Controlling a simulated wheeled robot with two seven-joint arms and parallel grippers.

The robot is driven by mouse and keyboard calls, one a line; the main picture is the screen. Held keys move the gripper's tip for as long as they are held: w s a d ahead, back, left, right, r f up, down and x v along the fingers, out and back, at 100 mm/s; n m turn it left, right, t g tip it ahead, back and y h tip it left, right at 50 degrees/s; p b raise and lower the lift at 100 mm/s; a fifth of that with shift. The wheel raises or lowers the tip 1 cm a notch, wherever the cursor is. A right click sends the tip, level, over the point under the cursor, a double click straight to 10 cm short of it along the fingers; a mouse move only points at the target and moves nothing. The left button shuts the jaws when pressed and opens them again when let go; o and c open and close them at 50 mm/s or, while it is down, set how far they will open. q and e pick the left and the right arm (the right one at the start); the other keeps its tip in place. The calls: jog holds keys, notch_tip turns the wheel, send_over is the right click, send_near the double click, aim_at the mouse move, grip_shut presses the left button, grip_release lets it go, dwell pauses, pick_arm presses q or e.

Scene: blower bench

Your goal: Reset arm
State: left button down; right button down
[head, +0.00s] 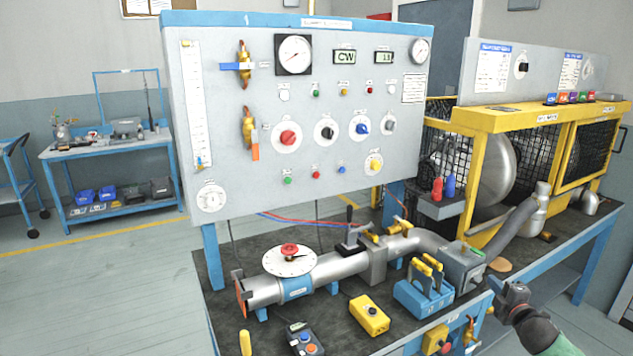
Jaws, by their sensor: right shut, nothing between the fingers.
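My right gripper (507,293) shows at the lower right, at the front edge of the workbench, with its arm coming in from the lower right corner. It is shut and holds nothing. It is right of the blue block with yellow-handled tools (424,290) and just below the grey box with a green top mark (463,264); whether it touches anything is hard to tell. My left gripper is not in view.
A grey control panel (330,200) with dials, knobs and gauges stands behind the pipe (335,268) and its red-knobbed round dial (289,258). A yellow control box (369,313) and a dark pendant (303,338) sit in front. A yellow caged blower (520,118) stands right.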

jog(key=s+d+f+m+g+h, duration=0.3)
jog(key=f+m+g+h, duration=0.15)
jog(key=m, duration=0.25)
jog(key=s+a+f+m+g, duration=0.5)
jog(key=s+a+f, duration=0.4)
jog(key=a+f, duration=0.15)
jog(key=s+a+f+m+g+y, duration=0.1)
jog(key=s+a+f, duration=0.4)
jog(key=s+a, duration=0.5)
jog(key=s+a+f+m+g+y, duration=0.1)
jog(key=s+a+f+g+y, duration=0.2)
jog(key=s+a+f, duration=0.3)
jog(key=s+a+f+g+y, duration=0.2)
jog(key=s+a+f, duration=0.4)
jog(key=s+a, duration=0.9)
jog(key=shift+a+f+m+g, duration=0.15)
jog(key=shift+a+m+g, duration=0.3)
jog(key=shift+a, duration=0.8)
